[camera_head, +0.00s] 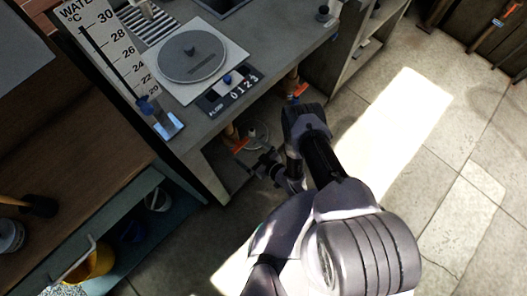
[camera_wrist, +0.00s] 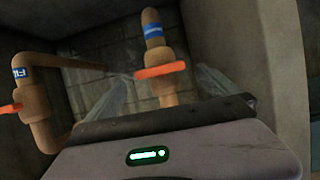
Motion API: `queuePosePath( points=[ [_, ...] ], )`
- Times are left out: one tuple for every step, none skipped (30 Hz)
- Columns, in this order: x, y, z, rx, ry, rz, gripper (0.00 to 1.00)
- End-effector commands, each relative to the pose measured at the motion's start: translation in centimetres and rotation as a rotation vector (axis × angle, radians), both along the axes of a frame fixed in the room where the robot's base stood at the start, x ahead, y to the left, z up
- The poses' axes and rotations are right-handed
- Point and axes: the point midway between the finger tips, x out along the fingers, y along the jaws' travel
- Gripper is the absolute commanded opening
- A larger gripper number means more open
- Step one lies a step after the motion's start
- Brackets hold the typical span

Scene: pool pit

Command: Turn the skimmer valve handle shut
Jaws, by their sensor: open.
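In the wrist view an orange valve handle (camera_wrist: 160,70) lies crosswise over an upright tan pipe (camera_wrist: 168,92). The blue label (camera_wrist: 153,31) above it is too small to read, so I cannot tell for sure that this is the skimmer valve. My gripper (camera_head: 263,164) is open and empty under the counter. In the wrist view its two pale fingers stand apart, one to each side of the handle; contact cannot be told. A second orange handle (camera_wrist: 10,108) is at the left edge, by a pipe labelled "FIL" (camera_wrist: 21,73). Orange handles also show in the head view (camera_head: 240,145) (camera_head: 300,90).
A concrete wall (camera_wrist: 275,80) closes the niche at right in the wrist view. A wooden bench (camera_head: 70,130) stands left. The tiled floor (camera_head: 440,190) at right is clear.

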Motion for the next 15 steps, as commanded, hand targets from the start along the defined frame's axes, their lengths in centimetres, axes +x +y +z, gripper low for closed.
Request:
queuePosePath(
  points=[
    [-0.8, -1.2, 1.1, -0.001, 0.005, -0.006, 1.0],
    [-1.4, -1.9, 1.5, -0.001, 0.004, -0.006, 1.0],
    [-2.1, -2.8, 2.0, -0.001, 0.005, -0.009, 1.0],
    [-2.7, -3.5, 2.3, -0.001, 0.004, -0.009, 1.0],
    [-3.3, -4.1, 2.7, 0.001, 0.004, -0.008, 1.0],
    [-3.9, -5.0, 3.0, 0.0, 0.004, -0.009, 1.0],
    [-4.4, -5.5, 3.3, 0.001, 0.004, -0.008, 1.0],
    [-4.8, -6.0, 3.6, 0.001, 0.003, -0.008, 1.0],
    [-5.3, -6.5, 3.8, 0.001, 0.001, -0.007, 1.0],
    [-5.6, -6.9, 3.9, 0.0, 0.002, -0.007, 1.0],
    [-5.8, -7.2, 4.0, 0.0, 0.001, -0.006, 1.0],
    [-6.1, -7.5, 4.2, 0.001, 0.001, -0.004, 1.0],
    [-6.3, -7.6, 4.2, 0.0, 0.0, -0.003, 1.0],
    [-6.5, -7.7, 4.3, 0.001, 0.0, -0.001, 1.0],
    [-6.6, -7.8, 4.3, 0.001, 0.0, -0.001, 1.0]
  ],
)
